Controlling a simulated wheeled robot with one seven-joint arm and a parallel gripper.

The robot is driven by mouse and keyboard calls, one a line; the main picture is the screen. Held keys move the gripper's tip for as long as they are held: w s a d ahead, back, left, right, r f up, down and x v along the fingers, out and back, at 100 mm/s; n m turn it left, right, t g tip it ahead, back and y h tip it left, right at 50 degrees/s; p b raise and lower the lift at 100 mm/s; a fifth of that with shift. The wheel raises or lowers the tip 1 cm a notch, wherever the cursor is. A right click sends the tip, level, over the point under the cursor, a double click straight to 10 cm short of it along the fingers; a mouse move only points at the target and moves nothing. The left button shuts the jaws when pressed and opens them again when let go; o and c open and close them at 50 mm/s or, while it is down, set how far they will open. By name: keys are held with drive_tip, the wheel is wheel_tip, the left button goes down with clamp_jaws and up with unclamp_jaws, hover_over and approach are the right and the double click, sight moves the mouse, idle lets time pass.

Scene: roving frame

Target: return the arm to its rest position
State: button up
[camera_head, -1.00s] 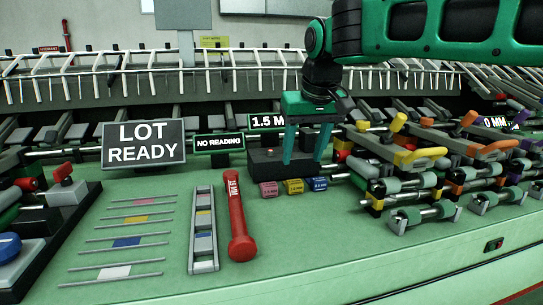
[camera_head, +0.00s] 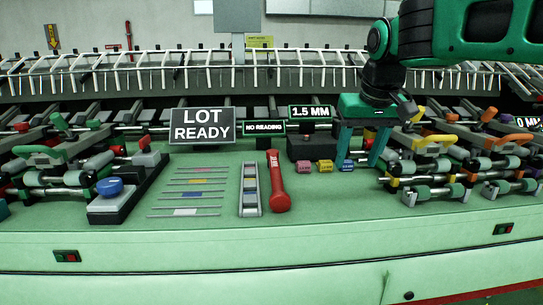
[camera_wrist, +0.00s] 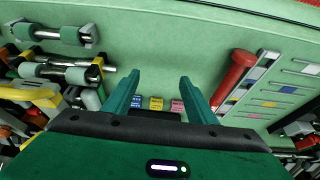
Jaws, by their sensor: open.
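My gripper (camera_head: 358,147) hangs from the green and black arm at the right of the head view, fingers pointing down, in front of the right-hand part of the bench. It is open, with nothing between its fingers. In the wrist view my gripper (camera_wrist: 158,92) shows two spread green fingers. Small pink, yellow and blue blocks (camera_wrist: 156,103) appear between and beyond them. In the head view the pink block (camera_head: 304,167), yellow block (camera_head: 325,166) and blue block (camera_head: 347,165) stand in a row just left of and below the fingers.
A red handled tool (camera_head: 277,182) and a grey slotted rack (camera_head: 250,190) lie on the green bench (camera_head: 330,210). A LOT READY sign (camera_head: 202,125) stands behind thin coloured-band rods (camera_head: 195,195). Roller assemblies (camera_head: 430,170) crowd the right; a blue-knobbed box (camera_head: 110,186) sits left.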

drive_tip(key=shift+m+g+h, duration=0.4)
drive_tip(key=shift+m+g, duration=0.2)
drive_tip(key=shift+m, duration=0.3)
drive_tip(key=s+d+f, duration=0.1)
drive_tip(key=d, duration=0.2)
drive_tip(key=s+d+f, duration=0.2)
drive_tip(key=d, duration=0.1)
drive_tip(key=s+d+f, duration=0.1)
drive_tip(key=d+f, duration=0.1)
drive_tip(key=d, duration=0.1)
drive_tip(key=shift+s+f, duration=0.25)
drive_tip(key=shift+s, duration=0.05)
drive_tip(key=s+d+f+m+g, duration=0.1)
drive_tip(key=s+d+f, duration=0.3)
drive_tip(key=s, duration=0.4)
drive_tip(key=s+d+f+m+g, duration=0.1)
drive_tip(key=s+d+f+m, duration=0.1)
drive_tip(key=s+d+f, duration=0.2)
drive_tip(key=s+d+f+m+g, duration=0.1)
drive_tip(key=s+d+f, duration=0.3)
drive_tip(key=s+f, duration=0.4)
drive_tip(key=s+m, duration=0.1)
drive_tip(key=s, duration=0.3)
drive_tip(key=shift+s+d+f+y, duration=0.2)
drive_tip(key=shift+s+d+y, duration=0.05)
drive_tip(key=shift+y, duration=0.15)
drive_tip(key=shift+w+f, duration=0.2)
drive_tip(key=shift+w, duration=0.45)
